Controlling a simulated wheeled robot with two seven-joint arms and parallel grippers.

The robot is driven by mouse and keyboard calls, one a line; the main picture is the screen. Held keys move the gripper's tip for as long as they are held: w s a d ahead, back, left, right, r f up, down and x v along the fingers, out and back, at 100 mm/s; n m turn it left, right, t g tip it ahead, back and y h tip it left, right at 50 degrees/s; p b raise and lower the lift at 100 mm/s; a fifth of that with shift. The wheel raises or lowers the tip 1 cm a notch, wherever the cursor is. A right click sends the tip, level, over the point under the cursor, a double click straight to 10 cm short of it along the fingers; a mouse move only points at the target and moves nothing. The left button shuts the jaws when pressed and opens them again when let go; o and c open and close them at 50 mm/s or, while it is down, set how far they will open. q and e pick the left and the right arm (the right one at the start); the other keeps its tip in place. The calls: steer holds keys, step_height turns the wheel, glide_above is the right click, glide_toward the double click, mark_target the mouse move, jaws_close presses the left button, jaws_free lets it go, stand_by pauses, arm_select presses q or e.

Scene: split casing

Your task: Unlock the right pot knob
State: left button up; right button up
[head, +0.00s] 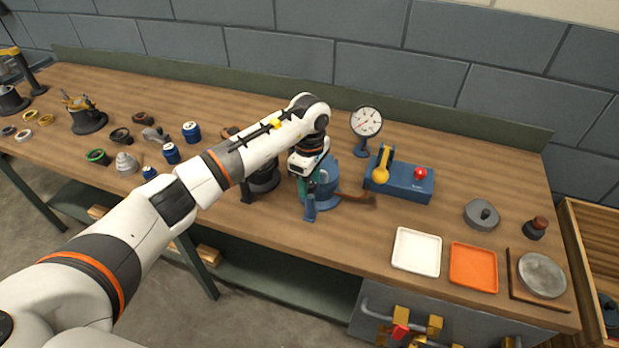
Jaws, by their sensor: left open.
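A blue rounded casing (328,192) stands mid-bench, with a brown bar (357,198) reaching out to its right. My left gripper (312,186) points down over the casing's left side, with its jaws open. My wrist and gripper cover part of the casing, and the fingertips are too small to tell whether they touch it. A teal part (301,187) shows beside the gripper. I cannot make out which part is the right pot knob or how it is locked. My right gripper is not in view.
A dial gauge (366,122) and a blue box (402,183) with a yellow lever and red button stand right of the casing. White (417,251) and orange (474,267) trays lie at the front right. Several small parts fill the left bench. My left arm crosses the bench.

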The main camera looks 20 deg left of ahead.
arm_select(q)
steer(key=c, duration=1)
steer(key=n+b, duration=0.2)
steer(key=n, duration=0.1)
steer(key=shift+f+n+b, duration=0.1)
steer(key=shift+n+b, duration=0.3)
steer(key=n+b, duration=0.2)
steer(key=n, duration=0.2)
steer(key=shift+n, duration=0.3)
steer(key=n+b, duration=0.2)
steer(key=n, duration=0.3)
steer(key=shift+b, duration=0.3)
steer(key=shift+r+n+b, duration=0.2)
steer(key=shift+n+b, duration=0.4)
steer(key=shift+n, duration=1.7)
